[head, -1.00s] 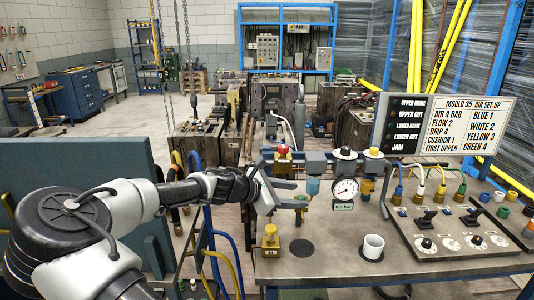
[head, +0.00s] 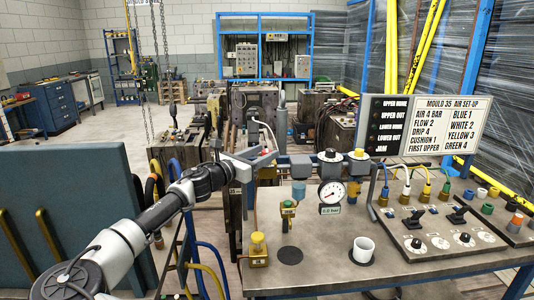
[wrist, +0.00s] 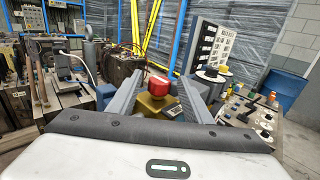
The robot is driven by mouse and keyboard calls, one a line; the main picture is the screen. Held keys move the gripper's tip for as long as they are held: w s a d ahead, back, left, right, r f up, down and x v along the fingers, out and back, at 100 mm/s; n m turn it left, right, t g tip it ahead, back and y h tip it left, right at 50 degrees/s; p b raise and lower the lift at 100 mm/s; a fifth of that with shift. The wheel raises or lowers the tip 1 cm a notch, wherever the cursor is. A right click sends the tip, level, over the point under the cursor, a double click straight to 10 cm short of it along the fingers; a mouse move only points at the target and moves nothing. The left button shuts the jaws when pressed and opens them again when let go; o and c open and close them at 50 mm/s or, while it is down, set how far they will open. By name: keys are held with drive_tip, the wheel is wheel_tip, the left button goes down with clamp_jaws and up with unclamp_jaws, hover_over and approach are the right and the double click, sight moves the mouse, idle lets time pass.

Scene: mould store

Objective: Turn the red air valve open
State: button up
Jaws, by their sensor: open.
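The red air valve's knob (head: 265,151) sits at the left end of the air line along the bench's back edge. In the head view my gripper's fingers hide most of it. In the wrist view the red knob (wrist: 158,84) shows clearly, on top of a yellow body (wrist: 154,104). My gripper (head: 256,161) is open, and its two grey fingers show on either side of the knob in the wrist view (wrist: 158,92). I cannot tell whether either finger touches it.
A control panel (head: 445,225) and sign board (head: 428,128) stand at right. A grey-green panel (head: 85,200) stands left.

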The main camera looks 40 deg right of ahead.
drive_tip(key=shift+x, duration=1.1)
drive_tip(key=c, duration=1.1)
drive_tip(key=shift+o, duration=0.2)
